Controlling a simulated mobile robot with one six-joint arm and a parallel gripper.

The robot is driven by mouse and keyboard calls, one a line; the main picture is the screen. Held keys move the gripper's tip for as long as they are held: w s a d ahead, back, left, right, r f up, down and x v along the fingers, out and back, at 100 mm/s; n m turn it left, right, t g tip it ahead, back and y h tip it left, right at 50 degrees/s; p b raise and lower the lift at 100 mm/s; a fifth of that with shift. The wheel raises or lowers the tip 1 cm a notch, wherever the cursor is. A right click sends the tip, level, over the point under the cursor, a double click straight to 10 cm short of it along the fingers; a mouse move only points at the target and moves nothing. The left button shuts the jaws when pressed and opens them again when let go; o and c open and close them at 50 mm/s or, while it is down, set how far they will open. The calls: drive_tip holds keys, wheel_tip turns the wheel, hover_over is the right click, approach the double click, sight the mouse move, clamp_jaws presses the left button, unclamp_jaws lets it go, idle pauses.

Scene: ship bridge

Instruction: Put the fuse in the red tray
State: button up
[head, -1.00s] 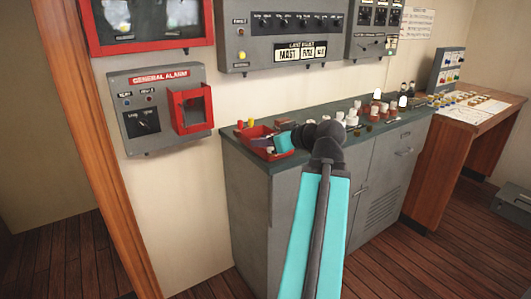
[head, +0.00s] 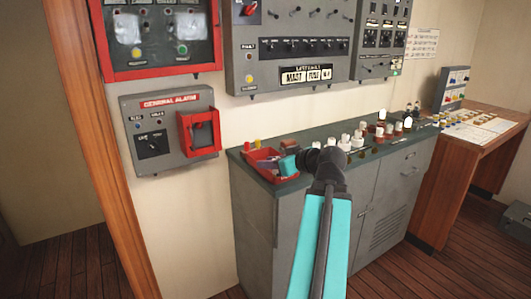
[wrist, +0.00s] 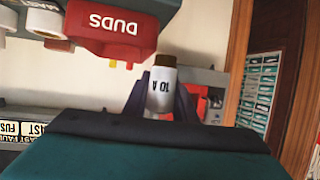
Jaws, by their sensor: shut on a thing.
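The fuse (wrist: 162,90) is a white cylinder marked "10 A" with a brown end cap. In the wrist view it stands between the dark fingers of my gripper (wrist: 160,103), which is shut on it. The red tray (wrist: 112,30), marked "DUDS", shows upside down at upper left in that view, beside and apart from the fuse in the picture. In the head view the red tray (head: 261,174) sits at the left end of the grey cabinet top. The teal wrist part of my gripper (head: 287,165) is at the tray's right side; the fingers and fuse are hard to make out there.
Several white and brown fuses (head: 358,138) stand on the cabinet top (head: 300,184) right of the tray. Small yellow and red pieces (head: 258,144) are behind the tray. The general alarm box (head: 165,130) and a large panel (head: 290,45) hang on the wall behind.

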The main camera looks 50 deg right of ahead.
drive_tip(key=shift+w+d+r+p, duration=0.15)
drive_tip(key=shift+w+d+p, duration=0.55)
drive_tip(key=shift+p, duration=1.7)
drive_tip(key=shift+d+p, duration=0.1)
drive_tip(key=shift+p, duration=0.25)
drive_tip(key=w+p, duration=0.1)
drive_tip(key=p, duration=0.3)
drive_tip(key=shift+d, duration=0.35)
drive_tip(key=w+d, duration=0.2)
drive_tip(key=w+d+f+p, duration=0.1)
drive_tip(key=w+d, duration=0.2)
drive_tip(key=w+d+p, duration=0.1)
drive_tip(key=w+d, duration=0.1)
drive_tip(key=shift+w+d+f, duration=0.15)
drive_tip(key=shift+d+f, duration=0.1)
drive_tip(key=shift+f, duration=0.05)
drive_tip(key=shift+f, duration=0.2)
drive_tip(key=shift+f+p, duration=0.55)
drive_tip(key=shift+f, duration=1.05)
drive_tip(key=shift+f+b, duration=0.2)
drive_tip(key=shift+b, duration=0.1)
